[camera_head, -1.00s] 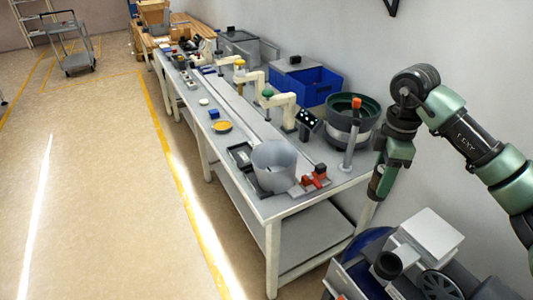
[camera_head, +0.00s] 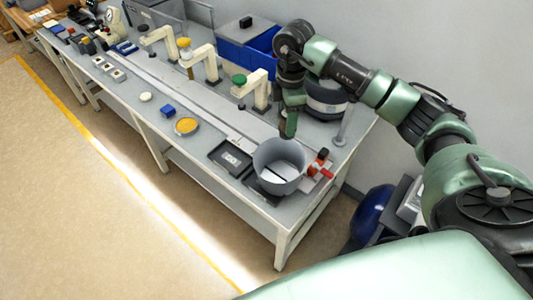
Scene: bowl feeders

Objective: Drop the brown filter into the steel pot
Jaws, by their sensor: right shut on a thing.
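The steel pot (camera_head: 262,166) is a grey, open, round vessel standing upright near the right end of the workbench. My right gripper (camera_head: 288,135) points down over the back part of the pot's mouth. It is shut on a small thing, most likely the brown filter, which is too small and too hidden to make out. A dark line and light patches show on the pot's inside floor. My left gripper is not in view.
A red and black fixture (camera_head: 320,165) stands just right of the pot. A dark tray (camera_head: 230,159) lies to its left, near a yellow dish (camera_head: 187,126). A bowl feeder (camera_head: 325,100) and a blue bin (camera_head: 240,58) stand behind. The floor at left is clear.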

